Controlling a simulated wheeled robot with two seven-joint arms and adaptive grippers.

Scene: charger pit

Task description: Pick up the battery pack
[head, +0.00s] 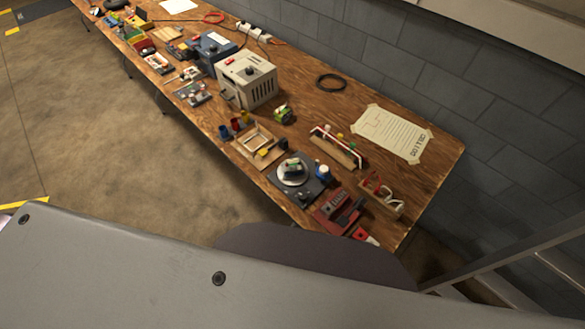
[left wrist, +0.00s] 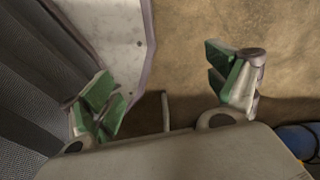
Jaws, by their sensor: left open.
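The wooden workbench (head: 330,95) carries many small items in the head view, and I cannot tell for sure which is the battery pack. A small green and dark block (head: 284,114) sits on the bench in front of the beige box. Another greenish block (head: 292,167) rests on a round-plated dark device (head: 309,188) near the front. My left gripper (left wrist: 160,80) shows in the left wrist view with its green-padded fingers wide apart and nothing between them. It is over bare floor, away from the bench items. My right gripper is not in view.
A beige box (head: 249,82) and a blue box (head: 213,47) stand mid-bench. A wooden tray (head: 258,146), red tool holder (head: 338,211) and taped paper (head: 392,133) lie nearer. A block wall (head: 440,80) backs the bench. Open floor (head: 110,140) lies left.

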